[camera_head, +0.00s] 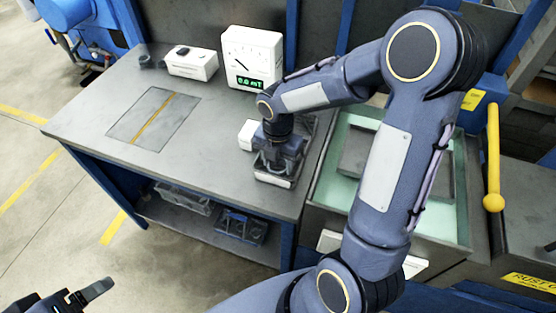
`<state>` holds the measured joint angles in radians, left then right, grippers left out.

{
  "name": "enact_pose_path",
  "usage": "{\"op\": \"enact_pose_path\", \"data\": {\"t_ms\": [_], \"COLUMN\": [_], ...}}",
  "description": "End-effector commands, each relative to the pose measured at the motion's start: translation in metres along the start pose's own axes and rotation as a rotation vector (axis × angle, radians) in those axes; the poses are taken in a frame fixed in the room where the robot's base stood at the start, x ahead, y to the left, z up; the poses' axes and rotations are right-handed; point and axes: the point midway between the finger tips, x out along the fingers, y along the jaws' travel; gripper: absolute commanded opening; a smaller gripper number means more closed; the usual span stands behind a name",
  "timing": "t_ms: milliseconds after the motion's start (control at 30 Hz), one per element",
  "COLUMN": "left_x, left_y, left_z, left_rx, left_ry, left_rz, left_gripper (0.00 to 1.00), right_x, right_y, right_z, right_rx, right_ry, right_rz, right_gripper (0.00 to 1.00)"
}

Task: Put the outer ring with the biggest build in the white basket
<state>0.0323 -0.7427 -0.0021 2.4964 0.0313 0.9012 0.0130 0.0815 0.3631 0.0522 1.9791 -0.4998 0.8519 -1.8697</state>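My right gripper (279,160) is over a small dark tray with a pale front edge (273,181) at the right part of the grey worktable. Its body and arm cover most of that tray, and its fingertips are hidden, so I cannot tell whether it holds anything. No outer ring can be made out. A small white box-like object (247,135) stands just left of the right gripper; I cannot tell whether it is the white basket. My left gripper (88,296) is at the bottom left, away from the table, with a grey finger showing; its opening is unclear.
The worktable (215,155) has free room at its middle and left, around a flat inset plate (153,117). A white gauge box (252,58) and a smaller white box (192,63) stand at the back. A pale green-rimmed machine basin (325,190) adjoins on the right.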

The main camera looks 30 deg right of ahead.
Motion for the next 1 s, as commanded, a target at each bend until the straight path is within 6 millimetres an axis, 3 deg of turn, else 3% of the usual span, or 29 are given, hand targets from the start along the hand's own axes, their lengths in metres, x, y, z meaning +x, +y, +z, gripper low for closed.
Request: {"op": "enact_pose_path", "data": {"t_ms": [33,167,567,1000], "left_x": [0.000,0.000,-0.002,-0.005], "left_y": [0.000,0.000,0.001,0.002], "left_z": [0.000,0.000,-0.001,-0.003], "left_rx": [0.000,0.000,0.000,0.000], "left_ry": [0.000,0.000,0.000,0.000], "left_rz": [0.000,0.000,0.000,0.000], "left_gripper": [0.77,0.77,0.77,0.77], "right_x": [0.000,0.000,-0.011,-0.099], "right_y": [0.000,0.000,0.001,0.001], "right_z": [0.000,0.000,0.000,0.000], "right_rx": [0.000,0.000,0.001,0.000], "right_ry": [0.000,0.000,-0.001,-0.002], "right_rz": [0.000,0.000,0.002,0.005], "right_gripper": [0.58,0.73,0.73,0.73]}}
